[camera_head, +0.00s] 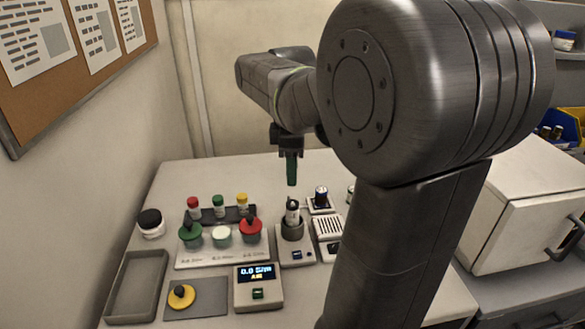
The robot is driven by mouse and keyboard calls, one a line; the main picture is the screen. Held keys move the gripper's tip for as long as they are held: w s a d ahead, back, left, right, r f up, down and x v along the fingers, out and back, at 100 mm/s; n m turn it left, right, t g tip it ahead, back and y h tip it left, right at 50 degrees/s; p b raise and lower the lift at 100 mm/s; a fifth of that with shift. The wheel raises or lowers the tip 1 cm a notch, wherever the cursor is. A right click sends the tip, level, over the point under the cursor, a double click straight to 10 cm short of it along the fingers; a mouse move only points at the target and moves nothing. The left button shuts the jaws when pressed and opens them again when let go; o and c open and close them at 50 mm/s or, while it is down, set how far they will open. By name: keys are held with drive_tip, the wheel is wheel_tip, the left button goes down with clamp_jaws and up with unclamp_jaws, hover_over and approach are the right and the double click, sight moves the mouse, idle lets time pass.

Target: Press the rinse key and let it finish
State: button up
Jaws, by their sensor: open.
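My gripper (291,183) points straight down over the back of the white table, above and behind a grey holder. Its green fingers overlap from this side and nothing shows held between them. A grey holder unit (289,233) has a dark upright probe with a pale band (292,210) in it and a small blue key (297,254) on its front. A meter (269,294) in front shows "0.0" on a lit display and has a green key (258,293). No rinse label is readable, so I cannot tell which key is the rinse key.
Green, white and red-lidded cups (222,237) stand left of the holder, with capped vials (218,207) behind. A white box (525,205) stands right. My arm hides the table's right part.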

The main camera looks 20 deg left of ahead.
clamp_jaws()
idle(1.3)
drive_tip(key=shift+w+d, duration=0.1)
